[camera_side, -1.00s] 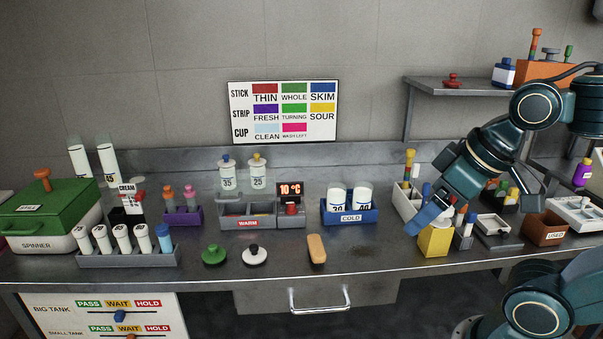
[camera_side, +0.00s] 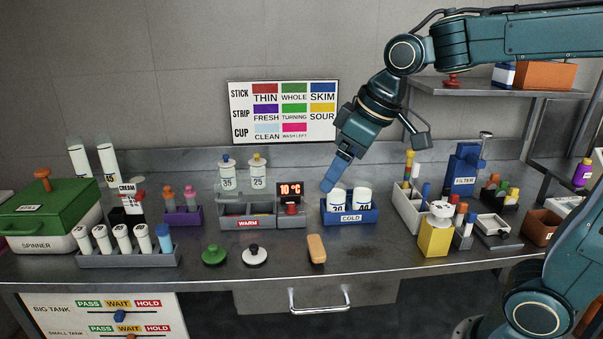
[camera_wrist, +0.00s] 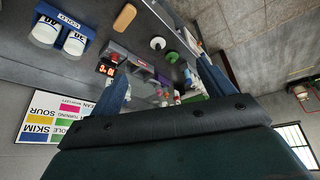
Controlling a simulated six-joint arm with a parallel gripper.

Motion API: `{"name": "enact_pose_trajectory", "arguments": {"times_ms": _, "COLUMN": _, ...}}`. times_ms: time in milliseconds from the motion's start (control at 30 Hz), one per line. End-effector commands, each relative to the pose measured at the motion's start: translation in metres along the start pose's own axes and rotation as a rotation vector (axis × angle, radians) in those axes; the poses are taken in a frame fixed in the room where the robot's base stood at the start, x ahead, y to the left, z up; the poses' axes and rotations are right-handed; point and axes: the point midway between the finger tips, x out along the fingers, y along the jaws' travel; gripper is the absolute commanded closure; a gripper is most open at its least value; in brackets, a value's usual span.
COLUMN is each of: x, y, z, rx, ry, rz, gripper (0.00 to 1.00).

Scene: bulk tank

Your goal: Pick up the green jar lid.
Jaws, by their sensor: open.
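The green jar lid (camera_side: 214,255) lies on the steel bench near its front edge, a round green disc with a knob on top. In the wrist view the green lid (camera_wrist: 172,57) shows small, beyond and between my fingers. My gripper (camera_side: 327,187) is raised above the bench near the blue COLD rack, to the right of the lid and well apart from it. Its blue fingers also show in the wrist view (camera_wrist: 163,70), spread apart with nothing between them. No part of the lid appears covered in the side view.
A white lid with a black knob (camera_side: 255,256) lies just right of the green lid, and an orange-tan block (camera_side: 317,249) farther right. A rack of white bottles (camera_side: 128,258) stands to the left. The WARM box (camera_side: 248,222) and COLD rack (camera_side: 349,217) stand behind.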

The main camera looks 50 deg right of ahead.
Motion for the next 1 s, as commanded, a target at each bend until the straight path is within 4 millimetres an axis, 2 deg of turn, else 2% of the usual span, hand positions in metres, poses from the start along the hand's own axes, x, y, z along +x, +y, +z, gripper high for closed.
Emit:
{"name": "enact_pose_trajectory", "arguments": {"times_ms": 100, "x": 0.017, "y": 0.003, "z": -0.025, "rx": -0.041, "ry": -0.011, "rz": -0.019, "gripper": 0.19}}
{"name": "enact_pose_trajectory", "arguments": {"times_ms": 267, "x": 0.041, "y": 0.006, "z": -0.057, "rx": -0.097, "ry": -0.019, "rz": -0.044, "gripper": 0.19}}
{"name": "enact_pose_trajectory", "arguments": {"times_ms": 500, "x": 0.085, "y": 0.009, "z": -0.099, "rx": -0.180, "ry": -0.029, "rz": -0.085, "gripper": 0.19}}
{"name": "enact_pose_trajectory", "arguments": {"times_ms": 667, "x": 0.118, "y": 0.010, "z": -0.123, "rx": -0.233, "ry": -0.033, "rz": -0.112, "gripper": 0.19}}
{"name": "enact_pose_trajectory", "arguments": {"times_ms": 1000, "x": 0.200, "y": 0.010, "z": -0.161, "rx": -0.344, "ry": -0.040, "rz": -0.174, "gripper": 0.19}}
